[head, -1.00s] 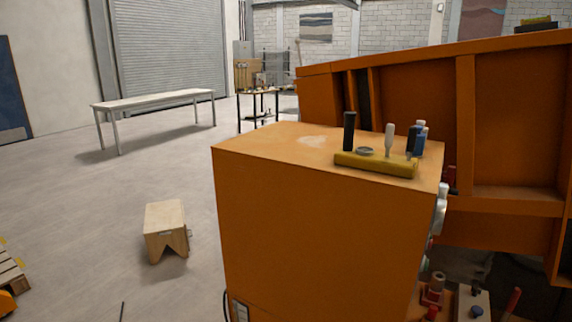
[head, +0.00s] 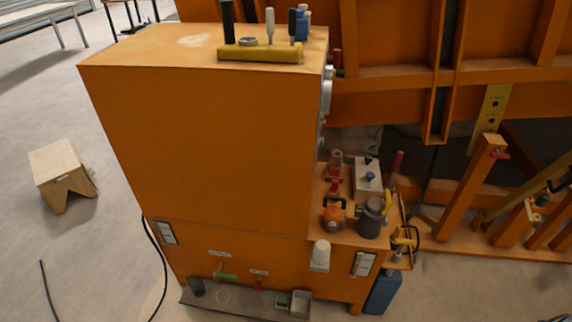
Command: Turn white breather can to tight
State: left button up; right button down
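A white breather can (head: 320,255) sits at the right front edge of the orange cabinet's lower part, below the tall orange box. It is small here, and I cannot read any marking on it or tell how tight it is. Neither of my grippers shows in the head view.
The tall orange cabinet (head: 200,140) fills the centre. A yellow tool holder (head: 260,54) is on its top. A drip tray (head: 250,305) is at its foot. A grey jug (head: 372,218) and an orange can (head: 333,212) stand on the ledge. A wooden step stool (head: 62,170) is on the open floor at left.

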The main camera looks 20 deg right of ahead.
aim_at(321, 249)
jog(key=z, duration=0.95)
